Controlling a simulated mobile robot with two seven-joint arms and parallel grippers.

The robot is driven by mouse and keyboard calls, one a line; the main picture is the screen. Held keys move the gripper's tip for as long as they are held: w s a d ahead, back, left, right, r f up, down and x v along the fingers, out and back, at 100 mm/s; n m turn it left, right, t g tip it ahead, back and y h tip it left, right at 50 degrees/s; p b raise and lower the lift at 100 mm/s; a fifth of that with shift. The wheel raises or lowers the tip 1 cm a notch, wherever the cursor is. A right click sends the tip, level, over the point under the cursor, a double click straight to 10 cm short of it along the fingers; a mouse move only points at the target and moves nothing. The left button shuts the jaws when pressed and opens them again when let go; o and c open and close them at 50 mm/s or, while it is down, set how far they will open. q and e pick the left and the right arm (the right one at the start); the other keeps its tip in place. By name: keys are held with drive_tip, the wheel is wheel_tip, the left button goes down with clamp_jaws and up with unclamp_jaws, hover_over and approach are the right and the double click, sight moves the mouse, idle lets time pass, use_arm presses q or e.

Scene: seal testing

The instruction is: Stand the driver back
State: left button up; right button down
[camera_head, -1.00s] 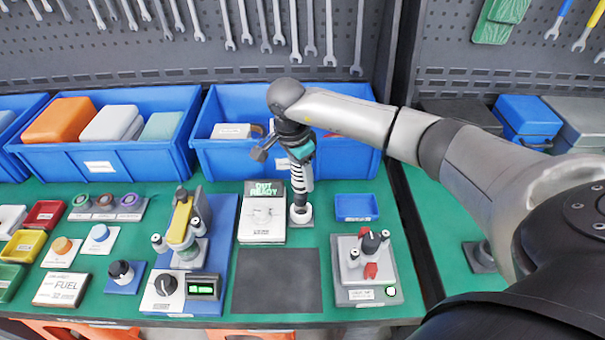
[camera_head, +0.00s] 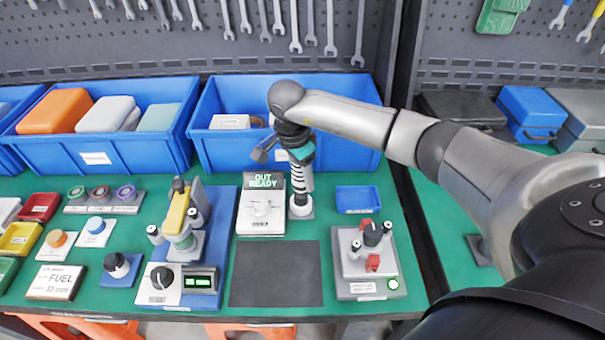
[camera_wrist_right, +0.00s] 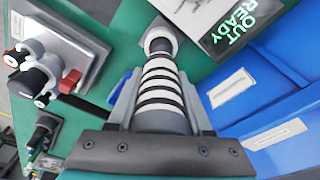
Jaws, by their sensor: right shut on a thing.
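The driver (camera_head: 297,178) has a black-and-white striped shaft or handle. It stands about upright, its lower end at a pale round stand (camera_head: 301,210) on the green bench. My right gripper (camera_head: 301,182) is shut on it from above. In the right wrist view the driver (camera_wrist_right: 160,92) runs between the two grey fingers of the gripper (camera_wrist_right: 158,100), and its far end meets the pale ring of the stand (camera_wrist_right: 160,38). I cannot tell how deep it sits in the ring. My left gripper is not in view.
Left of the stand is a white unit (camera_head: 262,212) whose display reads "OUT READY". A small blue tray (camera_head: 357,199) and a grey fixture with red clips (camera_head: 368,288) lie to the right. Blue bins (camera_head: 215,158) stand behind. A dark mat (camera_head: 277,275) in front is bare.

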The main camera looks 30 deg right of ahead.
drive_tip(key=shift+f+b, duration=0.45)
drive_tip(key=shift+f, duration=0.05)
drive_tip(key=shift+f+b, duration=0.7)
drive_tip(key=shift+f, duration=0.1)
idle(1.4)
drive_tip(key=shift+c, duration=1.2)
unclamp_jaws()
drive_tip(key=shift+f, duration=0.1)
wheel_tip(320, 180, up, 9)
drive_tip(key=p, duration=0.7)
